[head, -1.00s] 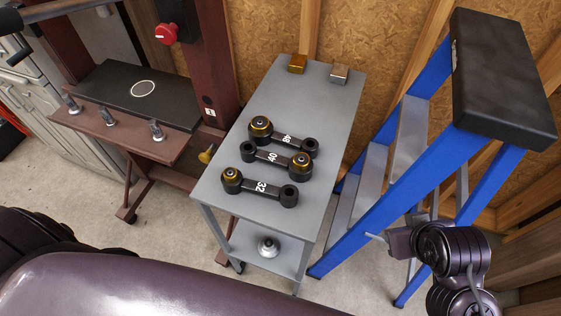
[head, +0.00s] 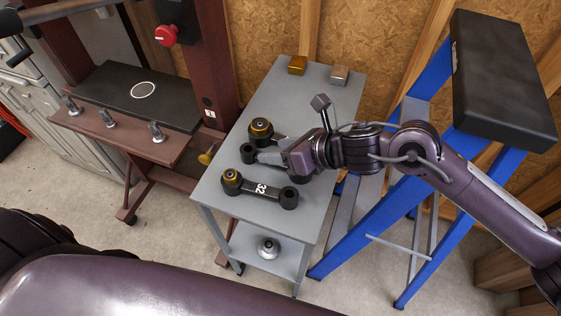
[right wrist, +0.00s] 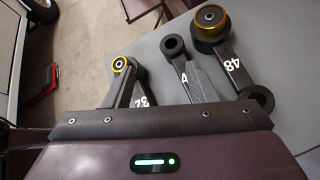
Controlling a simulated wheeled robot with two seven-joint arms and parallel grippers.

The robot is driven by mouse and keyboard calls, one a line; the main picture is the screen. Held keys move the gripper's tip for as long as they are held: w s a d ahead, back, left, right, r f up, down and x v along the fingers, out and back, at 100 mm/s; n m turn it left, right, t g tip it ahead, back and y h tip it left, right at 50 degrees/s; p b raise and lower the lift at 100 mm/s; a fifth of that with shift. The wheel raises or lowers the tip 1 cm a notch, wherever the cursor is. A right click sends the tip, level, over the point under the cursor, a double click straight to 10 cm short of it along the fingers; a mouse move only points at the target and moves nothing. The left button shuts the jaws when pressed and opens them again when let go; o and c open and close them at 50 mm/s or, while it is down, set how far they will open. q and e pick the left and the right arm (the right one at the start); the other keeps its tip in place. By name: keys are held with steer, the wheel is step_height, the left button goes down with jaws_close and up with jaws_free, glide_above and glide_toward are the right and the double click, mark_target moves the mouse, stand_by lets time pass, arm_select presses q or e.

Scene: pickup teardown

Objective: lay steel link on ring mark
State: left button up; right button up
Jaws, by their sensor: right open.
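Three dark links lie on the grey cart top: link 48 (head: 261,130), link 40 (head: 247,153) and link 32 (head: 264,190). All look black or dark grey with large end eyes, so I cannot tell which is the steel one. My right gripper (head: 268,150) is open over link 40 and hides most of it. In the right wrist view, link 40 (right wrist: 173,47) shows close to the right finger, with link 48 (right wrist: 228,55) farther right and link 32 (right wrist: 121,65) by the left finger. The white ring mark (head: 143,90) is bare on the black plate. My left gripper is out of view.
The cart (head: 310,232) carries a gold block (head: 297,65) and a silver block (head: 340,75) at its back. Clamps (head: 109,120) line the front edge of the red press bench. A blue stepladder (head: 385,235) stands close on the right.

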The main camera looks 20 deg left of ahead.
steer(key=w+d+n, duration=0.1)
steer(key=d, duration=0.1)
steer(key=d+f+n+g+h, duration=0.1)
steer(key=d+n, duration=0.1)
steer(key=w+d+f+n+h, duration=0.1)
steer(key=n, duration=0.1)
steer(key=shift+w+d+g, duration=0.3)
steer(key=shift+w+d, duration=0.05)
steer(key=shift+d, duration=0.05)
steer(key=p+x, duration=0.2)
steer(key=x, duration=0.5)
steer(key=shift+a+f, duration=0.3)
steer(key=shift+c, duration=0.2)
jaws_close()
steer(key=shift+w+r, duration=0.1)
steer(key=shift+r, duration=0.1)
